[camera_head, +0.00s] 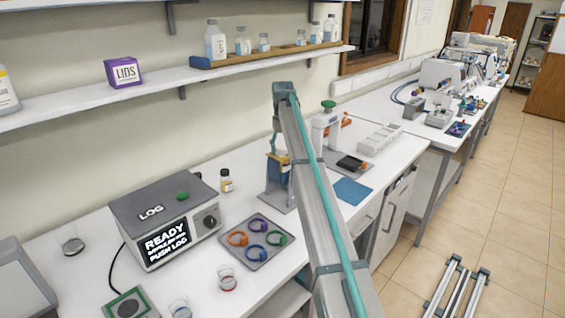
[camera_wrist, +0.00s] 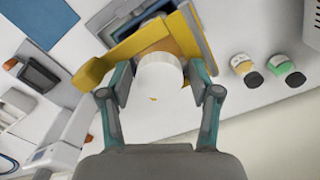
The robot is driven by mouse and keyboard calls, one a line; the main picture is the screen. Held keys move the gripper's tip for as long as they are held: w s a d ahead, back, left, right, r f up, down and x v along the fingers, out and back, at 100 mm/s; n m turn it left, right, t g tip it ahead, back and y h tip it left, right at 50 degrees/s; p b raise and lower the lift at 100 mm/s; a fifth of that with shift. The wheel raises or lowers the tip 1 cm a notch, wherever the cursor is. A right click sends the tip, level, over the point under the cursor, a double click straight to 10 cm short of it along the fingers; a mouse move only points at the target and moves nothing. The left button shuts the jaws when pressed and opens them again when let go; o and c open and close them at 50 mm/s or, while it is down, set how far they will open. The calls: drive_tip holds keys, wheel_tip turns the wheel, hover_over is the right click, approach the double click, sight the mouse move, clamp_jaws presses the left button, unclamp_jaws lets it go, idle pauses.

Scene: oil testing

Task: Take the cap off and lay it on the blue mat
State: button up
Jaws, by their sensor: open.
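A white, rounded piece, apparently the cap (camera_wrist: 160,74), sits at a yellow holder (camera_wrist: 112,60) in the wrist view. The holder also shows in the camera_head view (camera_head: 279,166) on a grey stand. My gripper (camera_wrist: 160,78) is open, with one teal finger on each side of the white piece and visible gaps between. In the camera_head view my gripper (camera_head: 275,148) is small and partly hidden by my arm above the stand.
A grey LOG box (camera_head: 165,215) and a tray with coloured rings (camera_head: 278,255) stand left of the holder. A dark-capped bottle (camera_head: 226,180) is close behind; two show in the wrist view (camera_wrist: 245,70). A white device (camera_head: 325,125) stands behind the mat. A shelf (camera_head: 140,95) runs above.

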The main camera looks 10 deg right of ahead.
sight(283, 147)
idle(0.4)
drive_tip(key=shift+r+p, duration=1.9)
drive_tip(key=shift+r, duration=2.15)
